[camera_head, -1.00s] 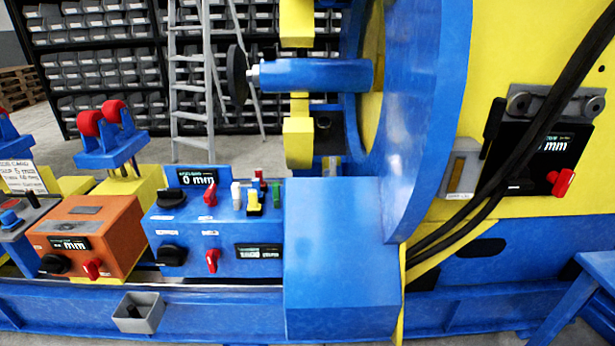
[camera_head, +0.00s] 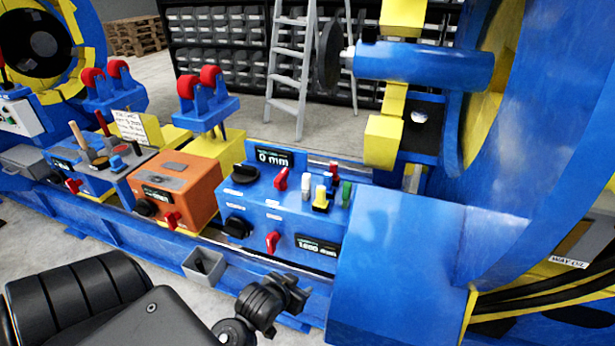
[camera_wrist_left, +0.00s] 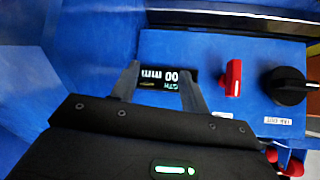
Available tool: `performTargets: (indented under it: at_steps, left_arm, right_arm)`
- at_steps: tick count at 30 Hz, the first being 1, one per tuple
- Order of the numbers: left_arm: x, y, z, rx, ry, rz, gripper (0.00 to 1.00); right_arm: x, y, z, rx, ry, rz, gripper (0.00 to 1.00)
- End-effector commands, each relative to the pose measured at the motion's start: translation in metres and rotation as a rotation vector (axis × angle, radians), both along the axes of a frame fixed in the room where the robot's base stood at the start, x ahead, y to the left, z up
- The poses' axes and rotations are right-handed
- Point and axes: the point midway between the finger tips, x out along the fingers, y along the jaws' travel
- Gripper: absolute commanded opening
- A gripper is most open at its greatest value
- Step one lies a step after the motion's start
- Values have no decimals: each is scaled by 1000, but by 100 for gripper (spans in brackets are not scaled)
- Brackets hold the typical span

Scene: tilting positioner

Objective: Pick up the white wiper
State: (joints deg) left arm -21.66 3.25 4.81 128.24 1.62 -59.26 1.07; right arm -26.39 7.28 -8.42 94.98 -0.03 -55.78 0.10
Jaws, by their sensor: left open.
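A small white upright piece (camera_head: 306,186), which I take for the white wiper, stands on top of the blue control box (camera_head: 268,207) in the head view. It is left of a yellow piece (camera_head: 320,200). My left gripper (camera_head: 293,290) is low in front of the box, apart from and below the white piece. In the left wrist view my left gripper (camera_wrist_left: 160,68) is open and empty, its fingers facing the display on the box's front face (camera_wrist_left: 228,55). The white piece does not show there. My right gripper is out of view.
A large blue block (camera_head: 395,265) rises at right. A blue cylinder (camera_head: 425,66) hangs above and behind. An orange box (camera_head: 175,188) stands left.

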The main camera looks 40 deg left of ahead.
Motion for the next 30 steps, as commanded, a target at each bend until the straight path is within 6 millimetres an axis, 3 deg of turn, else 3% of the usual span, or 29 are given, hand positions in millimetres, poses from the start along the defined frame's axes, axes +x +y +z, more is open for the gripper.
performTargets:
  at_steps: [1, 6, 12, 20, 30]
  left_arm:
    - [22, 16, 35, 13, -90, 31, 45]
    - [71, 63, 110, 37, -358, 130, 45]
    - [94, 95, 164, 61, -545, 195, 45]
    - [100, 104, 174, 69, -591, 212, 45]
    - [143, 119, 167, 70, -589, 213, 45]
  right_arm:
    - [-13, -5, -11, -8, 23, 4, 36]
    - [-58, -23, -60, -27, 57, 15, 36]
    - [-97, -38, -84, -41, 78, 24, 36]
    - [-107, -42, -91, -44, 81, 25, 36]
    - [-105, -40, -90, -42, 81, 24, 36]
